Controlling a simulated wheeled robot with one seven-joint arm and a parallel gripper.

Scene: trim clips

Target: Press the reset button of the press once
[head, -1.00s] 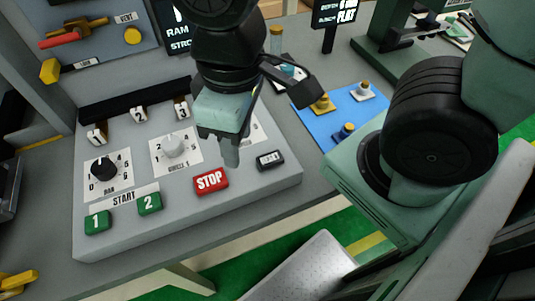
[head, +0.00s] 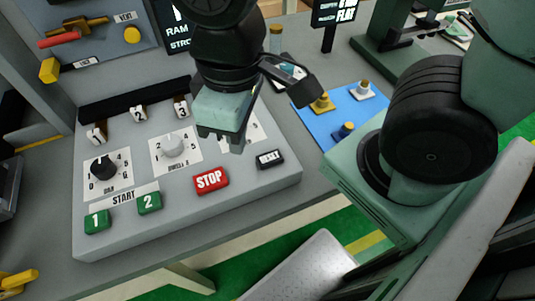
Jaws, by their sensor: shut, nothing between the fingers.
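The press's grey control panel (head: 240,213) lies in the middle left of the head view. A small black button with white lettering (head: 270,159) sits near its right edge; the lettering is too small to read surely, but it looks like the reset button. My gripper (head: 236,146) is shut and empty, pointing down over the panel, up and left of the black button and apart from it in the picture. It partly hides the rightmost dial plate (head: 254,127).
The red STOP button (head: 210,180) is close left of the black button. Green START buttons 1 (head: 97,221) and 2 (head: 149,203), two dials and several numbered switches share the panel. A blue mat (head: 335,118) with small parts lies to the right.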

